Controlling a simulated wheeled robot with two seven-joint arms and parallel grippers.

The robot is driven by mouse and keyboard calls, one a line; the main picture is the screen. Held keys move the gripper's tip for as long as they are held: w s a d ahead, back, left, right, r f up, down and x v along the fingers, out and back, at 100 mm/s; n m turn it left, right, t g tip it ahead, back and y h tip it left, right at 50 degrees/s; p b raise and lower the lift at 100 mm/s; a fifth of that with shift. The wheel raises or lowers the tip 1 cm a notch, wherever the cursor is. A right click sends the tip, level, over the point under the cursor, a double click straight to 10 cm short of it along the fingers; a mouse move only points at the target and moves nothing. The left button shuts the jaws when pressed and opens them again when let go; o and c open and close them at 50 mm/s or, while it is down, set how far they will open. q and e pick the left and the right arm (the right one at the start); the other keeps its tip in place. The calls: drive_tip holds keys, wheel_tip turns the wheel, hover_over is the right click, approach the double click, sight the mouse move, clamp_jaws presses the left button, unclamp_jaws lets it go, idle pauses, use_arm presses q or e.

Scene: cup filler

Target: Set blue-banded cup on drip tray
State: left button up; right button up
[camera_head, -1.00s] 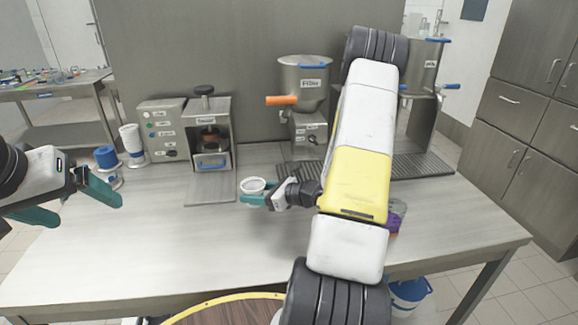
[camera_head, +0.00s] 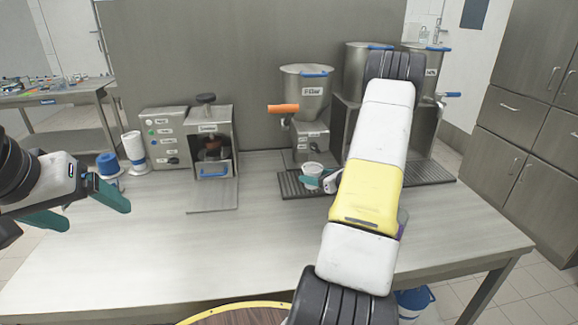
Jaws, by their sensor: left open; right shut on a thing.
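A white cup (camera_head: 312,168) is in my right gripper (camera_head: 322,182), which is shut on it. The cup is at the dark slatted drip tray (camera_head: 290,184) in front of the filler. I cannot tell whether its base touches the tray, and any blue band is too small or hidden to make out. My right arm covers part of the tray to the right. My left gripper (camera_head: 112,205) is open and empty at the left, over the table's left part.
The filler machine (camera_head: 307,95) with an orange handle stands behind the tray. A sealer-like machine (camera_head: 188,145) stands to its left. Blue and white stacks (camera_head: 134,150) stand further left. More steel hoppers (camera_head: 365,70) are behind my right arm. The front middle of the table (camera_head: 180,245) is clear.

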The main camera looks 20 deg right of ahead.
drive_tip(key=w, duration=0.2)
drive_tip(key=shift+w+d, duration=0.25)
drive_tip(key=shift+w, duration=0.05)
drive_tip(key=w, duration=0.3)
drive_tip(key=shift+w+d+f, duration=0.25)
drive_tip(key=shift+d+f, duration=0.1)
drive_tip(key=shift+d, duration=0.05)
drive_tip(key=shift+s+f, duration=0.1)
drive_tip(key=shift+f, duration=0.25)
drive_tip(key=shift+f, duration=0.1)
drive_tip(key=shift+f, duration=0.1)
drive_tip(key=o, duration=1.5)
drive_tip(key=shift+r, duration=0.25)
drive_tip(key=v, duration=1.2)
